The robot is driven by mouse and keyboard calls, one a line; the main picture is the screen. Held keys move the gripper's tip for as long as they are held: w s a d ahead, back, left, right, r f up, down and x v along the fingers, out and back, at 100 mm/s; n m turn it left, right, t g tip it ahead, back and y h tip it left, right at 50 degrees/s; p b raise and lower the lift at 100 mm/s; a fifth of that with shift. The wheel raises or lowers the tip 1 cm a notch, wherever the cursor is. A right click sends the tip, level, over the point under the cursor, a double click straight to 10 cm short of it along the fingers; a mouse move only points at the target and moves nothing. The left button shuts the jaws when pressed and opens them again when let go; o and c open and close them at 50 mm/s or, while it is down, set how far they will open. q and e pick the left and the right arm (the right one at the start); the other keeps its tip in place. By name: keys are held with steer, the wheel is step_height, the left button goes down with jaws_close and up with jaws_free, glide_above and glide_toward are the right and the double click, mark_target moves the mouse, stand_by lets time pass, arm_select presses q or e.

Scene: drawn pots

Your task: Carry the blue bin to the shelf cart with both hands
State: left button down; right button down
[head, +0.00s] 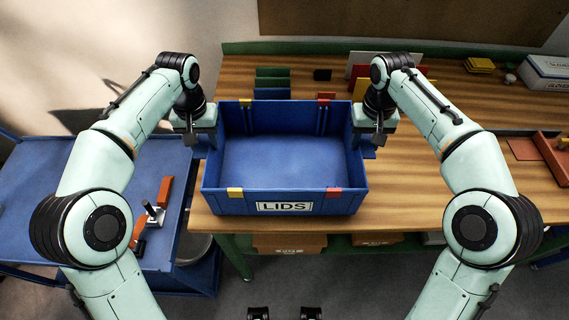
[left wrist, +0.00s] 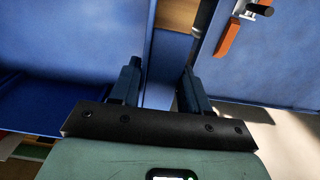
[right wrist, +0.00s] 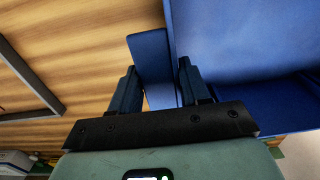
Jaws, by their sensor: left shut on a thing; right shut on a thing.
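The blue bin (head: 285,160) is empty, with a LIDS label on its front wall, and is at the front edge of the wooden bench. I cannot tell whether it touches the bench top. My left gripper (head: 203,140) is shut on the bin's left side; in the left wrist view its fingers (left wrist: 158,88) straddle a blue part of the bin (left wrist: 168,60). My right gripper (head: 371,142) is shut on the right side; the right wrist view shows its fingers (right wrist: 160,88) around a blue part of the bin (right wrist: 150,60). The blue shelf cart (head: 50,185) stands left of the bench.
The cart top holds an orange-handled tool (head: 155,212) near its right edge; the rest of it looks clear. The wooden bench (head: 420,200) carries green and blue upright pieces (head: 272,82) behind the bin, a white box (head: 546,72) and an orange tray (head: 553,150) at right.

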arm_select(q)
steer(key=shift+r, duration=0.15)
arm_select(e)
steer(key=shift+r, duration=0.15)
